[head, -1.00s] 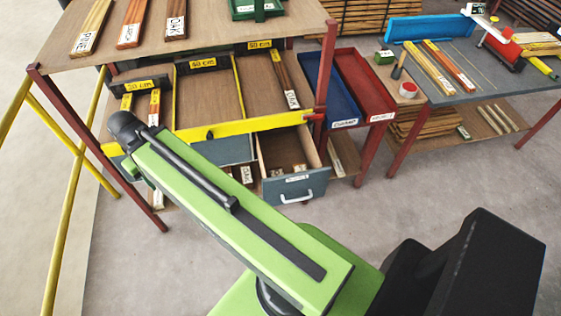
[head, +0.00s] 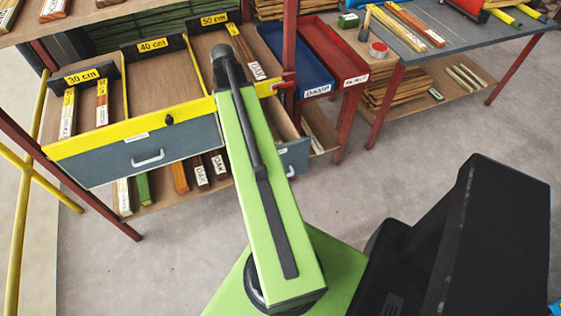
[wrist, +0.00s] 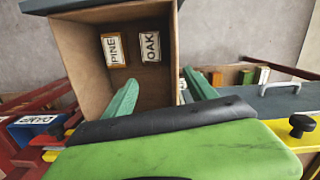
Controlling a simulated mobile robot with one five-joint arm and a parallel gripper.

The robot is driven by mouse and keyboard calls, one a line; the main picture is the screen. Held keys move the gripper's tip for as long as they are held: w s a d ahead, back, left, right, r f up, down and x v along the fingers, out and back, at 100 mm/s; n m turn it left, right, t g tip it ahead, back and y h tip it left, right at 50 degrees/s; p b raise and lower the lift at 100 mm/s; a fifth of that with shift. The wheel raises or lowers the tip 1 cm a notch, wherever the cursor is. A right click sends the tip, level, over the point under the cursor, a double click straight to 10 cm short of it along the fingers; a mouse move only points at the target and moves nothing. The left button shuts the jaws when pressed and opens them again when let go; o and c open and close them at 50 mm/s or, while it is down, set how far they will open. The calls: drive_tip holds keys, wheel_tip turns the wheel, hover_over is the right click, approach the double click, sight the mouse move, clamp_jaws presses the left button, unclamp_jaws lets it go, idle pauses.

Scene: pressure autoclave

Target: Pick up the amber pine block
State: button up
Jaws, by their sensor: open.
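The amber pine block (wrist: 115,50), labelled PINE with orange-brown edges, lies in an open wooden drawer (wrist: 82,62) in the wrist view. A darker block labelled OAK (wrist: 151,47) lies just to its right, with a narrow gap between them. My gripper (wrist: 160,77) is open and empty, its two teal fingers apart at the drawer's near end, below the blocks in the picture. I cannot tell its height above the drawer floor. In the head view my arm hides the gripper, the blocks and most of the drawer, whose grey front (head: 293,158) partly shows.
A closed grey drawer (head: 150,154) is left of the arm, under the yellow-edged 30, 40 and 50 cm bays. Blue (head: 298,60) and red (head: 335,55) trays are on the right. The floor in front is clear.

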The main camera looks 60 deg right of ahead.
drive_tip(key=m+b, duration=0.2)
hover_over(277, 142)
drive_tip(key=a, duration=0.2)
wheel_tip(277, 142, down, 4)
drive_tip(key=f+b, duration=0.4)
drive_tip(key=s+f+b, duration=0.1)
drive_tip(key=f+b, duration=0.3)
drive_tip(key=s+f+b, duration=0.1)
drive_tip(key=f+b, duration=0.3)
drive_tip(key=shift+a+f+b, duration=0.2)
drive_tip(key=shift+a+b, duration=0.1)
drive_tip(key=shift+a, duration=0.05)
drive_tip(key=f+b, duration=0.5)
drive_tip(key=shift+s+f, duration=0.15)
drive_tip(key=shift+s, duration=0.1)
drive_tip(key=shift+r, duration=0.2)
drive_tip(key=c, duration=1.3)
